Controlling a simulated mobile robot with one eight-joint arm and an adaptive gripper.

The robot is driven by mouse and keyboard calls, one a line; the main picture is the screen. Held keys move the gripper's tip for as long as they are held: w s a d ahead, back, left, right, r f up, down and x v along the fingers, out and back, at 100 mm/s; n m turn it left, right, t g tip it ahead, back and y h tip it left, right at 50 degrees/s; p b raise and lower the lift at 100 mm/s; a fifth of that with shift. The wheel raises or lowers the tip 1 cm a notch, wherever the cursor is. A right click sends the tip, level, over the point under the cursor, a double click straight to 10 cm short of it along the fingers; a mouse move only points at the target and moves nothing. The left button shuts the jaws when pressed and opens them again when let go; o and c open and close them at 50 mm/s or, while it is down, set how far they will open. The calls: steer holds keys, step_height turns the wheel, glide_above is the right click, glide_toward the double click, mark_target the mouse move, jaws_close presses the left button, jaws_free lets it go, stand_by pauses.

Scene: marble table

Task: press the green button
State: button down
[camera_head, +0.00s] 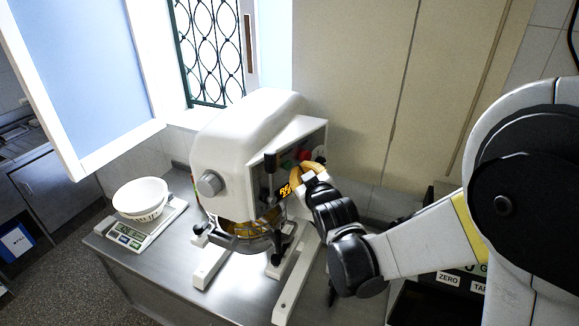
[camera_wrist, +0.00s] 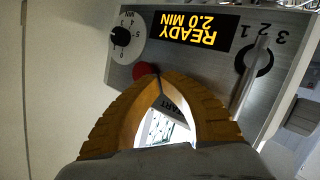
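The white mixer (camera_head: 245,140) stands on the metal table, its control panel facing my arm. A small green spot, seemingly the green button (camera_head: 287,163), shows on the panel in the head view, left of a red button (camera_head: 303,155). In the wrist view the red button (camera_wrist: 144,71) is just behind my fingertips. The green button is not visible there; the fingers cover that part of the panel. My gripper (camera_wrist: 157,76) has its yellow fingers closed to a point, with nothing seen between the tips. In the head view my gripper (camera_head: 299,177) is close to the panel; contact cannot be told.
The panel display (camera_wrist: 192,32) reads READY 2.0 MIN, upside down. A dial (camera_wrist: 122,38) and a lever (camera_wrist: 252,75) flank it. A mixing bowl (camera_head: 250,237) sits below the mixer head. A white bowl (camera_head: 140,197) rests on a scale (camera_head: 130,236) at left.

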steer(key=shift+a, duration=0.15)
steer(key=shift+w+a, duration=0.25)
steer(key=shift+w+a+b, duration=0.25)
steer(key=shift+a+b, duration=0.05)
steer(key=shift+b, duration=0.1)
stand_by(0.7)
steer(key=shift+d, duration=0.1)
steer(key=shift+s+d, duration=0.5)
steer(key=shift+d, duration=0.05)
steer(key=shift+s+d+b, duration=0.25)
steer(key=shift+s+d, duration=0.55)
steer(key=shift+d, duration=0.2)
steer(key=shift+s+d+b, duration=0.25)
steer(key=shift+s+d, duration=0.55)
steer(key=shift+d, duration=0.2)
